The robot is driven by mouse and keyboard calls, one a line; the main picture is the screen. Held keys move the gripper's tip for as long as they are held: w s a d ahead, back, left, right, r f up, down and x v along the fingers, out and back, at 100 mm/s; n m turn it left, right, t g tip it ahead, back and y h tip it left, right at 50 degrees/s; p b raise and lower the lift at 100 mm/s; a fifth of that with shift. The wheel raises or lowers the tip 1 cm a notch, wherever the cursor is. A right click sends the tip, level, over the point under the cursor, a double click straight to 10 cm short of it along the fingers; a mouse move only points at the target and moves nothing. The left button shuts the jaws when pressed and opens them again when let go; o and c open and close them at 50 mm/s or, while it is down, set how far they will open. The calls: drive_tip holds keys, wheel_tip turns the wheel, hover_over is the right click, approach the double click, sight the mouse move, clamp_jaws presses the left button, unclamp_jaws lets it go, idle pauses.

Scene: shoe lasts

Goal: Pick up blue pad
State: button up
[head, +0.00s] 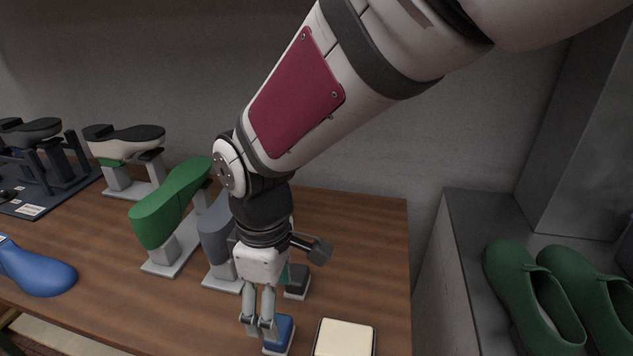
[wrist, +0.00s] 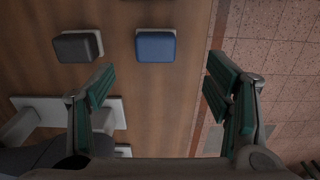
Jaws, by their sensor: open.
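The blue pad (head: 284,331) lies on the wooden table near its front edge, on a pale base. In the head view my gripper (head: 260,330) points down just left of the pad and partly covers it. In the wrist view the blue pad (wrist: 155,46) is fully visible, beyond the fingertips and between their lines. My gripper (wrist: 160,72) is open there, with nothing between its green-lined fingers. The height of the fingertips above the table is hard to tell.
A dark grey pad (head: 297,279) sits behind the blue one, and a cream pad (head: 344,338) to its right. Green (head: 172,205) and grey (head: 215,232) shoe lasts stand to the left. Green clogs (head: 528,300) are at right.

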wheel_tip(320, 180, down, 4)
drive_tip(key=shift+f, duration=0.1)
drive_tip(key=shift+w+a+f+b, duration=0.15)
drive_tip(key=shift+f+b, duration=0.1)
drive_tip(key=shift+f, duration=1.2)
drive_tip(key=shift+w+f+b, duration=0.15)
drive_tip(key=shift+f+b, duration=0.1)
drive_tip(key=shift+f, duration=1.15)
drive_tip(key=c, duration=1.3)
